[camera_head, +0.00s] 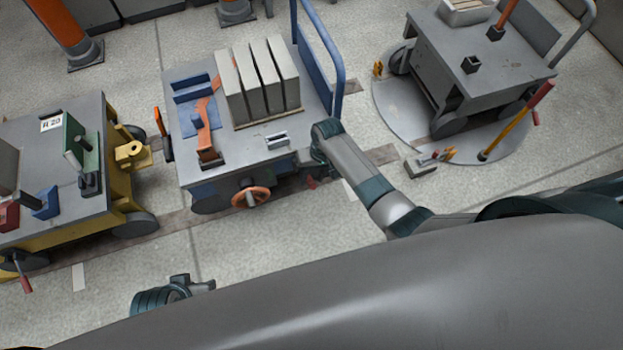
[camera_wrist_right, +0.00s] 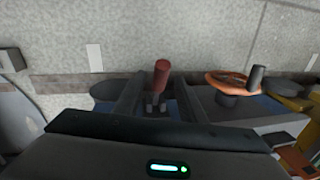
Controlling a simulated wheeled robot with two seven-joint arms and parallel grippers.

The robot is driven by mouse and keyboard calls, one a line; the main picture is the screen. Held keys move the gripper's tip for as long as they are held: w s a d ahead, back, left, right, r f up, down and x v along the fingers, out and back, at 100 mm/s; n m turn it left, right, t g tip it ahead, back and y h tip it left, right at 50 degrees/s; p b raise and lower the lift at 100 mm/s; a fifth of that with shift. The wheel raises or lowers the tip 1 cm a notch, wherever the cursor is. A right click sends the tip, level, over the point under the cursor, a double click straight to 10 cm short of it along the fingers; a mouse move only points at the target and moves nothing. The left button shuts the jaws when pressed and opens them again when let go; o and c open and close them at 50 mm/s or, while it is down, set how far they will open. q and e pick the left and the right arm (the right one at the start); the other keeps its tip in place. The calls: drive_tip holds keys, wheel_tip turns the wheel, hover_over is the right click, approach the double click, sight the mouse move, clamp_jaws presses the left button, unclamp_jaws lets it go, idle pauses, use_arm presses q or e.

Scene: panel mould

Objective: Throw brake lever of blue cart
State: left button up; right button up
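The blue cart (camera_head: 265,140) stands in the middle of the head view, with a grey top and a blue push handle (camera_head: 338,60). Its brake lever, with a red grip (camera_wrist_right: 162,72), shows in the right wrist view; in the head view only a small red part (camera_head: 311,183) shows below the cart's front right corner. My right gripper (camera_head: 318,165) is at that corner, partly hidden by its own wrist. In the wrist view its fingers (camera_wrist_right: 158,92) are apart, with the red grip between and beyond them; I see no contact. My left gripper (camera_head: 200,285) is low over the floor, its fingers unclear.
An orange handwheel (camera_head: 251,196) is on the blue cart's front, left of my right gripper. Grey slabs (camera_head: 258,78) stand on the cart. A yellow cart (camera_head: 70,235) is at left, a grey cart (camera_head: 455,75) at right on a round plate. Floor in front is clear.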

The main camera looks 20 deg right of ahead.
drive_tip(key=shift+a+f, duration=0.1)
drive_tip(key=shift+f, duration=0.55)
drive_tip(key=shift+c, duration=0.2)
clamp_jaws()
